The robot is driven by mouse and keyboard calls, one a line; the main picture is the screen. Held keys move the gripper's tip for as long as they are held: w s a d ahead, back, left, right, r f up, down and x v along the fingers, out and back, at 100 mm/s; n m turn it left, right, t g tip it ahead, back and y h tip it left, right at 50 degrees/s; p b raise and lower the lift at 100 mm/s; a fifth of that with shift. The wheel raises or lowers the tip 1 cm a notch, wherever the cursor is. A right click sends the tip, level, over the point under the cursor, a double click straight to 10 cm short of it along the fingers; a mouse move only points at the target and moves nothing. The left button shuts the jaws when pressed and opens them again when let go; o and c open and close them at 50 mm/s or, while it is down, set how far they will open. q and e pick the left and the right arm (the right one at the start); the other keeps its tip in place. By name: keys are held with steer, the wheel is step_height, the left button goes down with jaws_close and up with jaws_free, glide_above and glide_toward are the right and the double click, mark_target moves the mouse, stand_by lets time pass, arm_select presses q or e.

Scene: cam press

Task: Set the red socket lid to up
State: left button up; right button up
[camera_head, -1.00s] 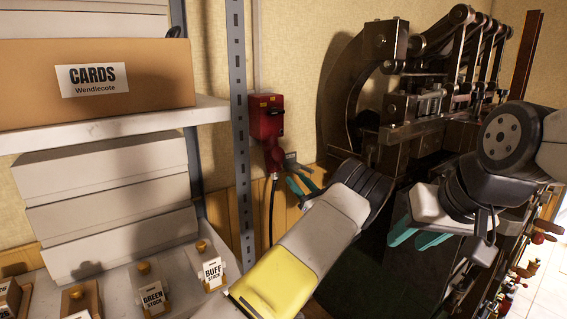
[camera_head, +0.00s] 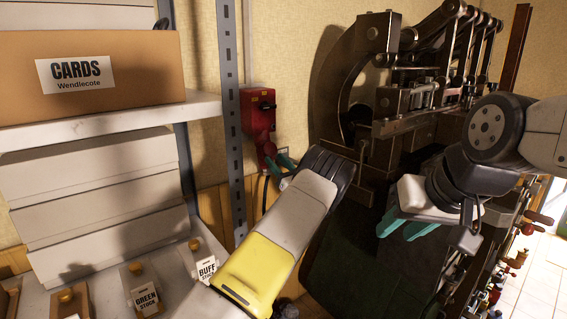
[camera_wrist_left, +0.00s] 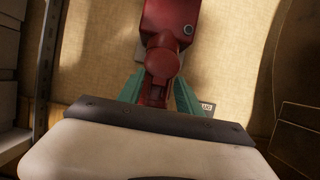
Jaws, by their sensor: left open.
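The red socket (camera_head: 258,112) is fixed to the wall just right of the grey shelf post. It shows large in the left wrist view (camera_wrist_left: 170,18), with a rounded red lower part (camera_wrist_left: 162,62) below the box. I cannot tell clearly which piece is the lid or how it stands. My left gripper (camera_head: 280,168) is at the socket's lower end. In the left wrist view its teal fingers (camera_wrist_left: 160,95) are open on either side of the lower red part; contact cannot be told. My right gripper (camera_head: 406,225) hangs in front of the press, away from the socket.
A dark metal press (camera_head: 385,110) stands close on the right. A shelf with a cards box (camera_head: 140,75) and white boxes (camera_head: 100,185) is on the left, its upright post (camera_head: 230,120) near the socket. A dark cable (camera_head: 262,195) hangs below the socket.

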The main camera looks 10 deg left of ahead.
arm_select(q)
jaws_close()
steer(key=shift+r, duration=0.2)
stand_by(1.1)
